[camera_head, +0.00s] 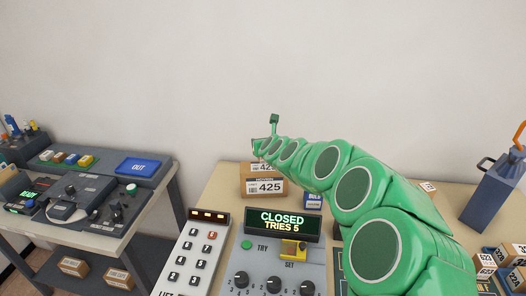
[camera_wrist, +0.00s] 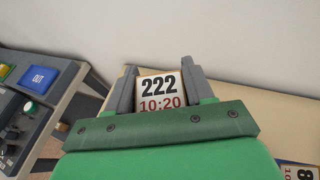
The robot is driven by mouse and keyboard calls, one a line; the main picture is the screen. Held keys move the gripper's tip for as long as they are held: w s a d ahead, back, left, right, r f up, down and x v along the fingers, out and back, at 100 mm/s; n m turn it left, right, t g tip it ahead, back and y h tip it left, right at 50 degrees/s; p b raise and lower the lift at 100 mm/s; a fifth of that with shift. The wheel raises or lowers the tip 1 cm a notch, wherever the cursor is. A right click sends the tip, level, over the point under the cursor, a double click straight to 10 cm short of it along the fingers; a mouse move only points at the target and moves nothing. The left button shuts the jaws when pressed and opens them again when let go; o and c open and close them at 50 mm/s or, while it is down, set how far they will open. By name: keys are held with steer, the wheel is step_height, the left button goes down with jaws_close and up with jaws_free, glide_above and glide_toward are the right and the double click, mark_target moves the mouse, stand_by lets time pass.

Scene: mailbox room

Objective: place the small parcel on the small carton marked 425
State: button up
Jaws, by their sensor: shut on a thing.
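The carton marked 425 (camera_head: 265,187) stands at the back of the table in the head view, brown with white labels on its front and top. My arm hides part of its top. My gripper (camera_wrist: 158,86) is shut on a small parcel (camera_wrist: 159,91) with a white face reading 222 and 10:20. In the head view my arm's far end reaches above and behind the carton. The parcel cannot be made out there, and I cannot tell the gap between it and the carton. The carton is not seen in the wrist view.
A panel reading CLOSED TRIES 5 (camera_head: 271,221) and a keypad (camera_head: 193,254) stand in front of the carton. A blue item (camera_head: 313,200) is right of it. Several small boxes and a dark blue container (camera_head: 492,195) are at right. A side table holds a blue OUT pad (camera_head: 138,167).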

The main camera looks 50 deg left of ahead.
steer(key=shift+w+a+f, duration=0.1)
steer(key=shift+a+f, duration=0.05)
steer(key=shift+f, duration=1.65)
steer(key=o, duration=1.1)
steer(key=shift+f, duration=0.1)
steer(key=shift+d+r, duration=0.45)
steer(key=shift+d, duration=0.05)
steer(key=v, duration=1.1)
steer(key=shift+s, duration=0.2)
steer(key=shift+a+f, duration=0.1)
steer(key=shift+f, duration=0.05)
